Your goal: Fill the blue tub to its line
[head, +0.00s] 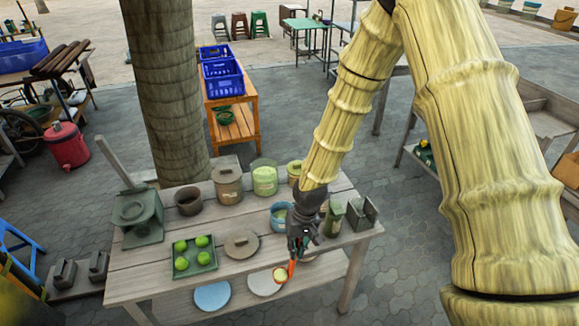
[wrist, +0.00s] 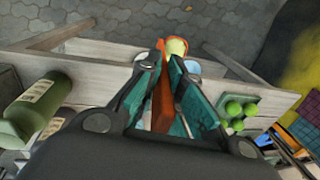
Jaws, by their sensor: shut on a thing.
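The blue tub (head: 279,222) stands on the wooden table, just left of my gripper in the head view, with pale green stuff inside; its line cannot be made out. My gripper (head: 292,256) is shut on an orange scoop (head: 291,268), pointing down near the table's front edge. The scoop's head holds a pale yellow-green load (head: 281,275) and appears at or past that edge. In the wrist view the orange scoop (wrist: 163,85) sits between the teal fingers (wrist: 168,105), its load (wrist: 177,47) at the far end. The tub cannot be made out there.
On the table (head: 150,284) stand a tall green-filled container (head: 264,180), a lidded brown pot (head: 228,187), a brown bowl (head: 188,202), a tray of green fruit (head: 178,272), a round lid (head: 241,244) and a green bottle (head: 333,220). Plates (head: 212,296) lie lower down.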

